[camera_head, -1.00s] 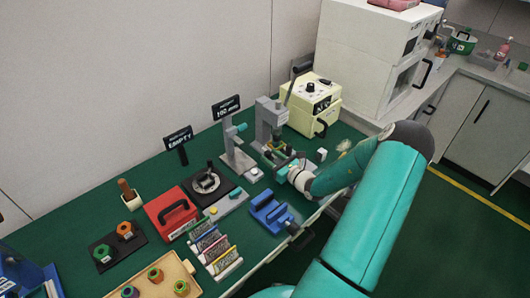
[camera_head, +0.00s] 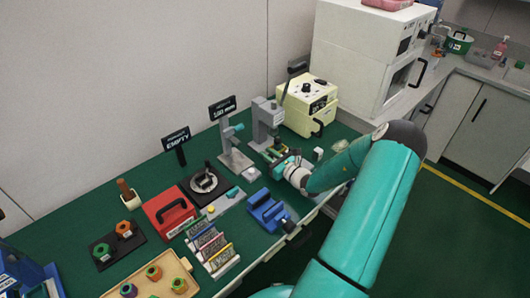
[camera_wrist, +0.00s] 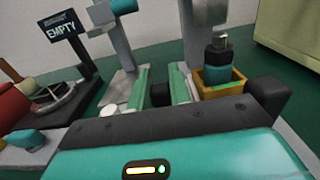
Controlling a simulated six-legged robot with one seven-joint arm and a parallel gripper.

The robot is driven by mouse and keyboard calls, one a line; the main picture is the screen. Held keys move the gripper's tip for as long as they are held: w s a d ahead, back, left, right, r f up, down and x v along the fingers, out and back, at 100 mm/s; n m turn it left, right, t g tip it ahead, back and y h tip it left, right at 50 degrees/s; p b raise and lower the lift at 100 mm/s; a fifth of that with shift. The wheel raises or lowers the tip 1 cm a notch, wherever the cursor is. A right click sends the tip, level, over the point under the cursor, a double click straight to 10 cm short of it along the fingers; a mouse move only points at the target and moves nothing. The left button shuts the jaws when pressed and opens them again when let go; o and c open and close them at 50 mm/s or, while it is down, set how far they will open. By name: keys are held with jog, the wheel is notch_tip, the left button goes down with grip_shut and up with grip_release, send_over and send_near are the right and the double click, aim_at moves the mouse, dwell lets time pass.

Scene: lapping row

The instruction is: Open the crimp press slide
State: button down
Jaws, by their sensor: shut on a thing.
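The crimp press (camera_head: 264,118) is a grey upright machine with a dark lever on top, standing towards the back of the green bench. In the wrist view its column (camera_wrist: 190,35) rises just beyond my gripper. A yellow holder (camera_wrist: 219,84) with a dark and teal cylindrical piece (camera_wrist: 217,62) sits at the press foot, right of my fingers. My gripper (camera_wrist: 160,90) is low in front of the press, its two green fingers around a small dark part, which looks like the slide's handle. It also shows in the head view (camera_head: 277,165). The slide's travel is hidden by my gripper.
A cream box with a dial (camera_head: 306,106) stands right of the press. A grey stand (camera_head: 232,150) with a sign is to its left. A blue fixture (camera_head: 268,212) lies near the bench's front edge. A red case (camera_head: 170,212) is further left.

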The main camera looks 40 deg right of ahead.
jog(key=s, duration=0.7)
jog(key=shift+s+d+r, duration=0.1)
jog(key=shift+s, duration=0.15)
jog(key=c, duration=1.3)
grip_release()
jog(key=s, duration=1.3)
jog(key=shift+s+d, duration=0.2)
jog(key=shift+s, duration=0.2)
